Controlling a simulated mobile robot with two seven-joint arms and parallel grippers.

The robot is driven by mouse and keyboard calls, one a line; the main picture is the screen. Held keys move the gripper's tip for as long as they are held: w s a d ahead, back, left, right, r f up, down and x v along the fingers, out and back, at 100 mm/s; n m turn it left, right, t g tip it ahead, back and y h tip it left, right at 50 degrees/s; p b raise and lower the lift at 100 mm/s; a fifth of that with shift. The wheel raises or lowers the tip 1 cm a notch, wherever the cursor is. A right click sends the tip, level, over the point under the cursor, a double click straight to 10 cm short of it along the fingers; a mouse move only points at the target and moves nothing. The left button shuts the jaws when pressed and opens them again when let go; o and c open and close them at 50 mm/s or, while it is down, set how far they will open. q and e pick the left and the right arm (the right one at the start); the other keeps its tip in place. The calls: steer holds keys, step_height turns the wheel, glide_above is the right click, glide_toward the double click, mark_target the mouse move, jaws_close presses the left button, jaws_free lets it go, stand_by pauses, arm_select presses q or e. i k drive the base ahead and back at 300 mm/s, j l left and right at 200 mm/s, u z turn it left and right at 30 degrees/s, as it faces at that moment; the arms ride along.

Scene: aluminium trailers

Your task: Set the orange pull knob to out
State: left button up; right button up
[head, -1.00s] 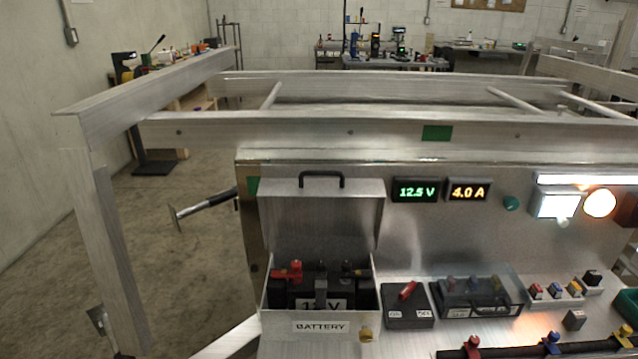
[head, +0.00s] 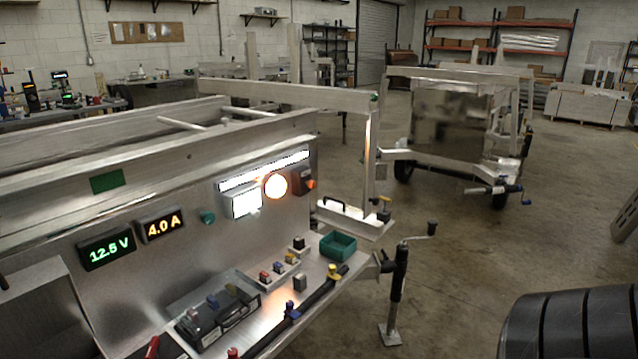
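A small orange piece (head: 310,184) shows at the right end of the upright metal panel (head: 130,280), beside a dark reddish-brown box. It may be the orange pull knob, but it is too small to be sure or to tell whether it is in or out. Another small orange spot (head: 384,201) shows farther right, past the panel's end, and is also unclear. Neither of my grippers is in view.
The panel carries a 12.5 V display (head: 106,247), a 4.0 A display (head: 160,226), a green knob (head: 207,217) and lit lamps. A green bin (head: 338,245) sits on the shelf's right end. A jack (head: 398,285) and a black tire (head: 575,325) stand right. Floor between them is clear.

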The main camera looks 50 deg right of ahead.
mark_target(312, 183)
steer(key=z, duration=1.45)
